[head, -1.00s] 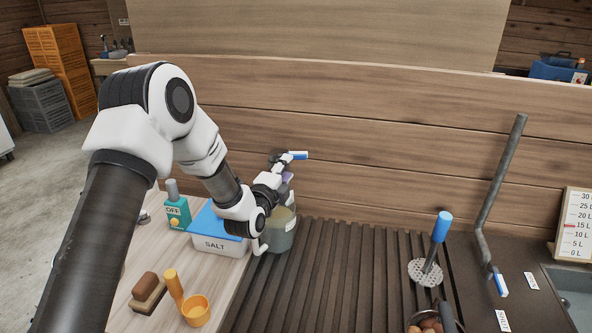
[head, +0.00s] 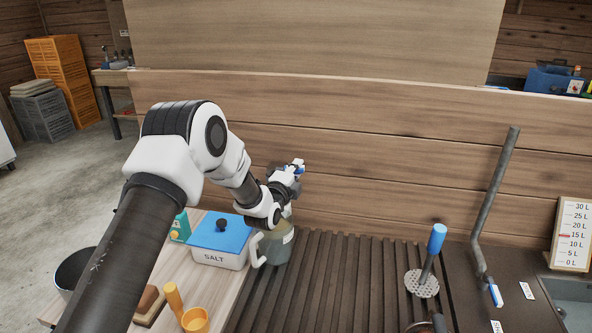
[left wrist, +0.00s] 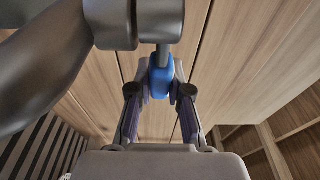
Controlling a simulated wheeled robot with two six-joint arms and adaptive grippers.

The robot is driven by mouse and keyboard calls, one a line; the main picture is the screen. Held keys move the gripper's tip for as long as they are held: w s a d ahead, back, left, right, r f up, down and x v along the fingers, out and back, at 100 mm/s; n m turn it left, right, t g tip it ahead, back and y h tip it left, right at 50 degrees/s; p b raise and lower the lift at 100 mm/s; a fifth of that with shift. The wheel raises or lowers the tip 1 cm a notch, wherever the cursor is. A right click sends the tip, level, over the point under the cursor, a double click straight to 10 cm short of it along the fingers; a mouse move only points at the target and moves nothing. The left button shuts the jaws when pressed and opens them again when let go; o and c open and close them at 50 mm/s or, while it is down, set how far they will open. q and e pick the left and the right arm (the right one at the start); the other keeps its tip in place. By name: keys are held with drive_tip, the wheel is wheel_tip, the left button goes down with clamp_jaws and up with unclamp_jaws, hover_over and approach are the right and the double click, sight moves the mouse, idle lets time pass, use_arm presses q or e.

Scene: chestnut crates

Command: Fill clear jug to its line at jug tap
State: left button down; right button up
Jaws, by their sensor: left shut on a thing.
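The clear jug (head: 277,247) stands upright on the slatted drainboard, right of the salt box. It looks grey-green and bears a pale label, with a white handle at its left. Its liquid level and line cannot be read. The jug tap is mostly hidden behind my arm in the head view; its grey metal body (left wrist: 130,22) fills the top of the left wrist view. Its blue lever (left wrist: 161,76) sits between my left fingertips. My left gripper (head: 287,176) is shut on this lever, above the jug; it also shows in the left wrist view (left wrist: 160,92). My right gripper is out of view.
A salt box (head: 208,257) with a blue lid stands left of the jug. An orange scoop (head: 194,318) and a brown brush (head: 150,306) lie in front. A blue-handled masher (head: 437,240), a bent pipe (head: 490,200) and a litre scale (head: 571,235) are at right. The middle slats are clear.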

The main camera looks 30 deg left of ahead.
use_arm(q)
drive_tip(key=shift+s+m+h+b, duration=0.45)
drive_tip(key=shift+m+h, duration=0.15)
drive_tip(key=shift+h, duration=0.5)
drive_tip(key=h, duration=0.1)
drive_tip(key=m, duration=0.1)
drive_tip(key=h, duration=0.1)
drive_tip(key=shift+s+d+m+h, duration=0.25)
drive_tip(key=shift+s+m+h, duration=0.05)
drive_tip(key=shift+s, duration=0.05)
drive_tip(key=c, duration=1.1)
unclamp_jaws()
drive_tip(key=shift+a, duration=0.1)
